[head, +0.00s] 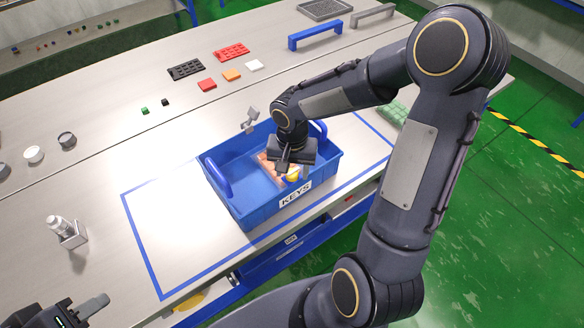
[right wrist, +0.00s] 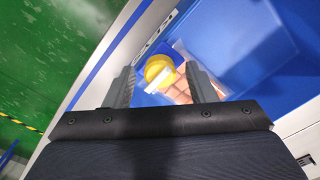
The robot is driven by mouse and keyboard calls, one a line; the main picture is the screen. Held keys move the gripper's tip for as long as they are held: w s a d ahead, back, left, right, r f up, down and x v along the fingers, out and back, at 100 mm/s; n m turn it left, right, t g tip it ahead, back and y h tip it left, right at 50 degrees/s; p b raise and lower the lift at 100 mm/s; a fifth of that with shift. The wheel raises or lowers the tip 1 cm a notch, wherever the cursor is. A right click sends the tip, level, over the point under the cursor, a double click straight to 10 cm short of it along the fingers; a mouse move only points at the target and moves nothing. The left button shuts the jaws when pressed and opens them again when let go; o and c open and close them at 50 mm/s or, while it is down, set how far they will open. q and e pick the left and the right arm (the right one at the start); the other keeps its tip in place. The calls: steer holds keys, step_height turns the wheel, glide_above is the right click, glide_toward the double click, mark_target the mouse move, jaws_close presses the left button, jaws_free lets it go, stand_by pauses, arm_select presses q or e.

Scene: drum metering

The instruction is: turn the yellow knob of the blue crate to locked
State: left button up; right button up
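The blue crate (head: 258,215), labelled KEYS, stands on the table inside a blue taped outline. Its yellow knob (head: 293,175) is inside at the front right, partly hidden by my right gripper (head: 292,168). In the right wrist view the knob (right wrist: 158,66) is round with a pale bar across it, and lies between and beyond the fingertips. My right gripper (right wrist: 160,72) is open, pointing down at the knob; contact cannot be told. Any lock marking is unreadable. My left gripper (head: 88,308) is at the bottom left, away from the crate, with one finger clearly visible.
Orange-pink contents (head: 268,165) lie beside the knob in the crate. A grey lever-like part (head: 250,118) rises behind the crate. A metal fitting (head: 68,232) stands at left. Small blocks and black and red trays (head: 231,52) lie farther back. The outline's left part is clear.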

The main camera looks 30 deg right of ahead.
steer(key=c, duration=0.9)
steer(key=shift+n, duration=0.3)
steer(key=shift+n+b, duration=0.45)
steer(key=shift+n, duration=0.55)
steer(key=n, duration=0.3)
steer(key=shift+n+b, duration=0.3)
steer(key=shift+b, duration=0.05)
steer(key=n, duration=1.1)
steer(key=shift+n, duration=0.4)
steer(key=o, duration=1)
